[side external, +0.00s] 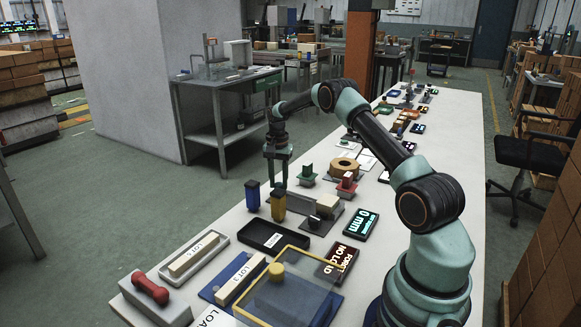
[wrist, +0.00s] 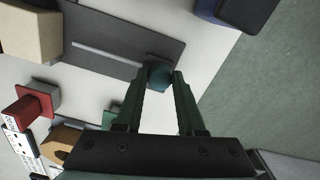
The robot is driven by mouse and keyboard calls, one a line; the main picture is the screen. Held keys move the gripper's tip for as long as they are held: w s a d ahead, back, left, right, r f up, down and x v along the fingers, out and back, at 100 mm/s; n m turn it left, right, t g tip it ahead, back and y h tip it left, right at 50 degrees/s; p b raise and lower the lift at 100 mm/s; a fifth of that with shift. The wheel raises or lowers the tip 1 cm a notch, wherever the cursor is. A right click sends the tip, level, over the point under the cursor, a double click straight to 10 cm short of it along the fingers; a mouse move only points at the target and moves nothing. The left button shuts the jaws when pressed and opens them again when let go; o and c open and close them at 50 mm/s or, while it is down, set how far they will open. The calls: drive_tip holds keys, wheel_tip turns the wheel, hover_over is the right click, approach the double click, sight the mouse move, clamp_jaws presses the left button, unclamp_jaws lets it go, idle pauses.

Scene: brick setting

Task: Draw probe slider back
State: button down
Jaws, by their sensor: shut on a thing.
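In the wrist view, my gripper (wrist: 160,82) is closed around a small dark teal knob (wrist: 159,76), which I take to be the probe slider's handle. The knob is at one end of a grey plate (wrist: 108,42) with a straight pale slot. A beige block (wrist: 28,30) stands toward the plate's other end. In the side view, my gripper (side external: 279,184) points down at the left end of the grey plate (side external: 298,202), and the beige block (side external: 327,204) is to its right. The knob is hidden there behind the fingers and the yellow block.
A black tray (side external: 265,236) is nearer the camera. A red-handled piece (side external: 347,186) and a wooden ring (side external: 345,166) are behind. A display (side external: 361,225) reads 0 mm; another (side external: 341,262) reads NO LOAD.

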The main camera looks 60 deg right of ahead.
sight(278, 184)
drive_tip(key=shift+w+r, duration=0.1)
drive_tip(key=shift+w, duration=0.2)
drive_tip(key=c, duration=0.6)
unclamp_jaws()
drive_tip(key=shift+o, duration=0.5)
drive_tip(key=shift+s, duration=0.1)
wheel_tip(278, 184, up, 12)
